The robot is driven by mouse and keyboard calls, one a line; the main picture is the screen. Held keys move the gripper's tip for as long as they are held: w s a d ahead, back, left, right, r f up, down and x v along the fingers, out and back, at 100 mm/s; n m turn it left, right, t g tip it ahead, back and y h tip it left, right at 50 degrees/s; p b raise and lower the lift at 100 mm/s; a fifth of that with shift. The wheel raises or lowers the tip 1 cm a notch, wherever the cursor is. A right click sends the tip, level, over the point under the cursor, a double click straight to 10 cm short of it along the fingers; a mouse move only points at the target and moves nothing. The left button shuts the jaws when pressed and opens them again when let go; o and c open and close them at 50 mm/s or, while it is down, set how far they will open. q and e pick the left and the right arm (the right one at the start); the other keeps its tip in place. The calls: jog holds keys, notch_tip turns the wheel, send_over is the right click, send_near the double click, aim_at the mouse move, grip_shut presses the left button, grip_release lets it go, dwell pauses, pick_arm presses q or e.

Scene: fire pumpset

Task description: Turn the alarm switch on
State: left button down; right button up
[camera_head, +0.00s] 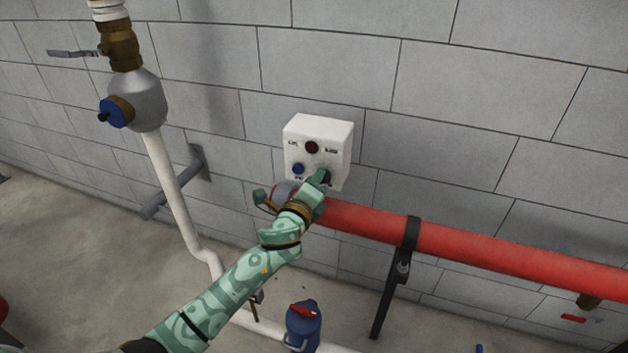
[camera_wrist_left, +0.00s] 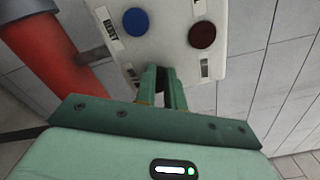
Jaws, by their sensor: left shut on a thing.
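A white control box (camera_head: 335,134) is mounted on the grey block wall. Its face carries a dark red round light (camera_head: 312,147) and a blue button (camera_head: 298,168). The dark alarm switch (camera_head: 327,180) is at the box's lower right and is mostly hidden by my left gripper (camera_head: 322,178). In the left wrist view, the green fingers of this gripper (camera_wrist_left: 164,86) are closed around the dark switch (camera_wrist_left: 163,73), in front of the box (camera_wrist_left: 172,42). The switch's turned position cannot be made out. My right gripper is not in view.
A thick red pipe (camera_head: 470,245) runs to the right just below the box, on a black support (camera_head: 393,280). A white pipe with a grey valve body (camera_head: 150,98) stands at the left. A blue fitting (camera_head: 303,328) is near the floor. The wall right of the box is clear.

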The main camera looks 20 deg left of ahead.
pick_arm(q)
jog(key=shift+d+r, duration=0.1)
jog(key=shift+d, duration=0.05)
jog(key=c, duration=1.5)
grip_release()
jog(key=shift+d, duration=0.1)
jog(key=s, duration=1.1)
jog(key=s+p, duration=0.1)
jog(key=s, duration=0.4)
jog(key=shift+s+a, duration=0.25)
jog(key=shift+a, duration=0.1)
